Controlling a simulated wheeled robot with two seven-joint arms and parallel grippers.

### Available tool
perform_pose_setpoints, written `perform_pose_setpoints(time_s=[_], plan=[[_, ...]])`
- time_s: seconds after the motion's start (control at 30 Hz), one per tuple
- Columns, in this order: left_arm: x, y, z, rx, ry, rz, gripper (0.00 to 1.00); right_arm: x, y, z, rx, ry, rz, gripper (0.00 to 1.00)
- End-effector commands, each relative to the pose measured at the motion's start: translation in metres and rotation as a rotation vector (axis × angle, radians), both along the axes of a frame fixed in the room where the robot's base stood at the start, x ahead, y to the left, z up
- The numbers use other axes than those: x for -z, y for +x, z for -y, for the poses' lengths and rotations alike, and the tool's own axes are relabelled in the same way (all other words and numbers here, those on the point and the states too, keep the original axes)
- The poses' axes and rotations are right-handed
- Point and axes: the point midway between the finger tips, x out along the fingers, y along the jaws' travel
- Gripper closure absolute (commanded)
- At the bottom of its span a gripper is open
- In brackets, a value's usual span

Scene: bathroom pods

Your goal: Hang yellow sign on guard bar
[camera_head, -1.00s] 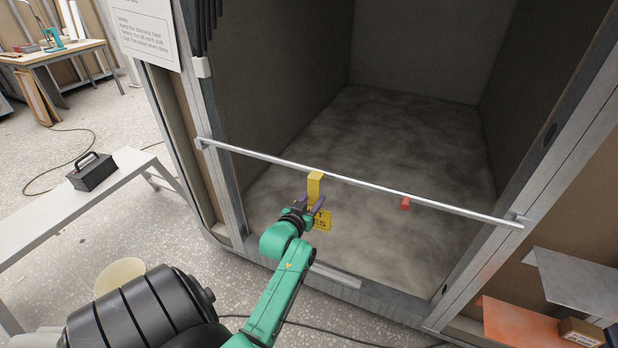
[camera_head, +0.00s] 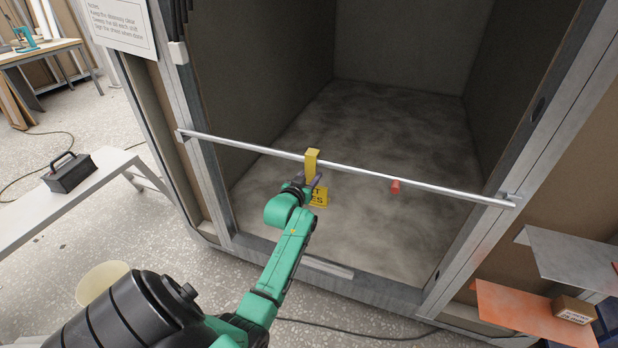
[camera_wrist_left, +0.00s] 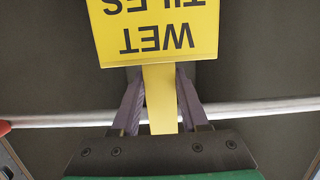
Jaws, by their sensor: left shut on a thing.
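The yellow sign (camera_head: 319,196) reads "WET TILES" and has a yellow strap with a hooked top (camera_head: 312,155). My left gripper (camera_head: 308,181) is shut on the strap below the hook. In the left wrist view the sign (camera_wrist_left: 155,30) shows upside down, with the strap between the two fingers (camera_wrist_left: 160,95). The metal guard bar (camera_head: 430,186) spans the pod doorway. The hook's top shows at the bar's height and overlaps it in the head view; whether it rests on the bar I cannot tell. My right gripper is not in view.
A red tag (camera_head: 395,187) sits on the bar right of the sign. A bench (camera_head: 40,215) with a black toolbox (camera_head: 70,172) stands left. An orange shelf (camera_head: 520,315) and a small cardboard box (camera_head: 573,310) are at lower right. The pod floor behind the bar is clear.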

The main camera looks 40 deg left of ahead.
Motion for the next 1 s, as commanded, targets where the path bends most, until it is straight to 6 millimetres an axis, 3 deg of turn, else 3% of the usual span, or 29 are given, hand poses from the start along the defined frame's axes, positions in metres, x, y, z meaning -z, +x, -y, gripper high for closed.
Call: perform_pose_setpoints(time_s=[0.4,0.43,0.5,0.53,0.87,1.0], plan=[[0.008,0.000,0.000,0.000,0.001,0.003,1.00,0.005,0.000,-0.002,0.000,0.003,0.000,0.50],[0.008,0.000,0.000,0.000,0.001,0.003,0.52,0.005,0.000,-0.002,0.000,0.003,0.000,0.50],[0.008,0.000,0.000,0.000,0.001,0.003,0.25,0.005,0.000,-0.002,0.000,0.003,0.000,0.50],[0.008,0.000,0.000,0.000,0.001,0.002,0.21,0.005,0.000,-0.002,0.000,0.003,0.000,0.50],[0.009,-0.002,0.001,0.000,0.000,0.000,0.21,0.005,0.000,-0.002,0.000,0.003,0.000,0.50],[0.006,-0.017,0.006,0.001,-0.002,-0.002,0.21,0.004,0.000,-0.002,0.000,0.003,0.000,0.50]])
